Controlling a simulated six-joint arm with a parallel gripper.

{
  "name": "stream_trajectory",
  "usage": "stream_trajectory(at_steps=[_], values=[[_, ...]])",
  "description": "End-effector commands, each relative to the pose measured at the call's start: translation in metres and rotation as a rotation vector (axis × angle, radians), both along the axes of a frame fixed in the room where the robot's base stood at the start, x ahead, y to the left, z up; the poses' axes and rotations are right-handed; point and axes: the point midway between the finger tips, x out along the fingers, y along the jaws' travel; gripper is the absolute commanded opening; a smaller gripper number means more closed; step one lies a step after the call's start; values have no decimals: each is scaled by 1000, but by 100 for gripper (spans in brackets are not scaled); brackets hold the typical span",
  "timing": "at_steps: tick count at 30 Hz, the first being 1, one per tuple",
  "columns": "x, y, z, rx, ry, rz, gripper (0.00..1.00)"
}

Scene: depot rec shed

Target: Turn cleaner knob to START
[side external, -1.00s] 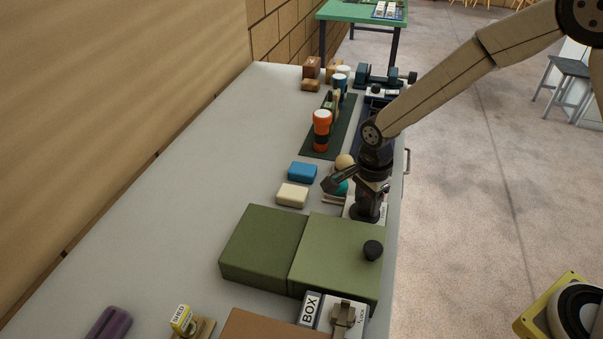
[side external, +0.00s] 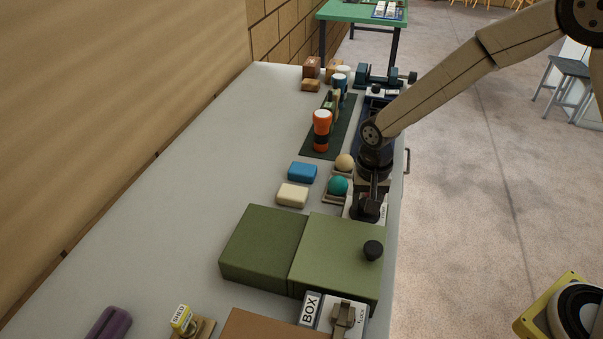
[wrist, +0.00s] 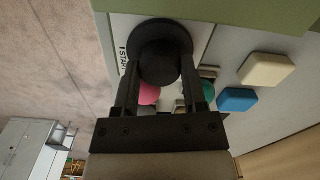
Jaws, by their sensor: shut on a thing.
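The cleaner knob (wrist: 160,52) is round and black, on a pale panel (wrist: 204,34) in the wrist view. My gripper (wrist: 158,72) has one finger on each side of the knob and is shut on it. A START label (wrist: 123,60) is printed on the panel at the knob's left in that view, partly cut by the finger. In the side view my gripper (side external: 368,208) points down at the panel (side external: 384,212) at the bench's right edge. The knob is mostly hidden there, and its pointer mark cannot be made out in either view.
Green boxes (side external: 262,245) with a black knob (side external: 373,250) stand just in front. A teal ball (side external: 338,185), a tan ball (side external: 344,162), a blue block (side external: 302,172) and a cream block (side external: 292,195) lie left of my gripper.

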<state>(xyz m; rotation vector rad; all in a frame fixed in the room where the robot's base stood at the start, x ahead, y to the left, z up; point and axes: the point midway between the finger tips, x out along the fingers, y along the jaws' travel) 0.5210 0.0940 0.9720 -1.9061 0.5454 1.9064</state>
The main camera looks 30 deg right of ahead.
Motion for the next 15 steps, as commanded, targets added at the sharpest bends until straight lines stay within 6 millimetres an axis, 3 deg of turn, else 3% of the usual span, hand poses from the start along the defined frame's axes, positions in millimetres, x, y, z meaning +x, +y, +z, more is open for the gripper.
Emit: stream_trajectory(at_steps=[15], values=[[1, 0, 1, 0, -1, 489, 0]])
